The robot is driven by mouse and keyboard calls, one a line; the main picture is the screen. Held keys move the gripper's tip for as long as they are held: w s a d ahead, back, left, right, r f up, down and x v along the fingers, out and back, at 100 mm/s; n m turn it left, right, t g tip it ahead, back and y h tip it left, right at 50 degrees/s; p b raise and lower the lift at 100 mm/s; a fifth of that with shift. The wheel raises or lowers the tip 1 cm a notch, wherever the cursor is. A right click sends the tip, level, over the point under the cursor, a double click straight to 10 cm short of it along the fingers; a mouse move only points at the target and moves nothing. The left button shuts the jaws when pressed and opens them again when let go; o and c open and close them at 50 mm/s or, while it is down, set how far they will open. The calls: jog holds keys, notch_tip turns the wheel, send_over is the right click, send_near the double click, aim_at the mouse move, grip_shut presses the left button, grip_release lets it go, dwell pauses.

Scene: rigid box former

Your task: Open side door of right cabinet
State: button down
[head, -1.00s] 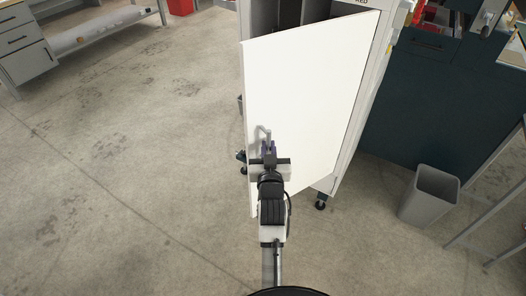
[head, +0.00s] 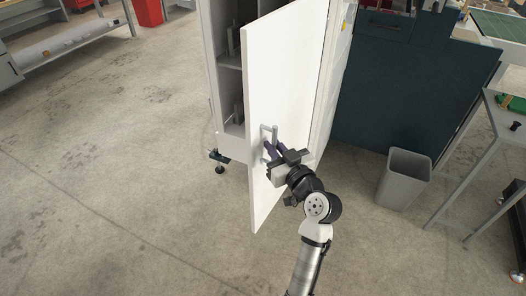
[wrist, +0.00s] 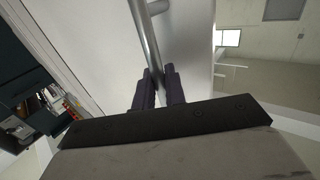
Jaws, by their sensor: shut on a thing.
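The white side door (head: 284,85) of the cabinet stands swung open in the head view, its inner side facing left and its outer face toward my arm. A grey bar handle (head: 264,137) is fixed near the door's free edge. My gripper (head: 272,152) is shut on this handle. In the wrist view the two dark fingers (wrist: 160,88) close on the metal handle bar (wrist: 146,45), one on each side. The cabinet body (head: 217,60) shows a grey interior with shelves. The lower part of the handle is partly hidden by my gripper.
A grey waste bin (head: 404,180) stands on the floor at the right, before a dark cabinet (head: 375,85). A metal-legged table (head: 480,150) is at the right edge. The concrete floor (head: 120,200) on the left is clear.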

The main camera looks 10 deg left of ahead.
jog(key=shift+s+d+r+n+g+y+b, duration=0.15)
jog(key=shift+d+n+g+y+b, duration=0.15)
jog(key=shift+d, duration=0.6)
jog(key=shift+s+d+n+g+y+b, duration=0.15)
jog(key=shift+d+b, duration=0.25)
jog(key=shift+d, duration=0.45)
jog(key=c, duration=1.6)
grip_release()
jog(key=shift+w, duration=0.15)
jog(key=shift+o, duration=0.2)
jog(key=shift+a, duration=0.1)
jog(key=b+v, duration=0.2)
jog(key=v, duration=1.2)
jog(key=shift+f, duration=0.2)
